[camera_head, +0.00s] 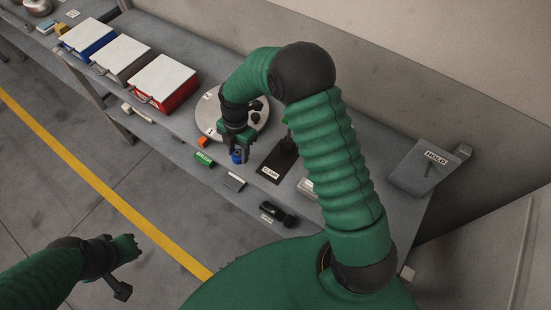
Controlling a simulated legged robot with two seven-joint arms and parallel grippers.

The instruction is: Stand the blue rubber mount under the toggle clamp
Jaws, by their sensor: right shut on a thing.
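My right gripper (237,151) is shut on the blue rubber mount (238,157), a small blue piece showing between and below its fingers. It is over the bench, between the round plate and the dark clamp base (280,160). I cannot tell whether the mount touches the bench. The clamp base has a white label at its front; the upper part of the toggle clamp is largely hidden behind my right arm. My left gripper (133,245) is over the floor at lower left, away from the bench; its jaw opening is unclear.
A round grey plate (210,115) with dark knobs lies behind my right gripper. Red (165,85), grey and blue boxes with white lids stand to the left. A green block (204,158) and a black item (278,214) lie near the front edge. A HOLD bin (424,168) stands right.

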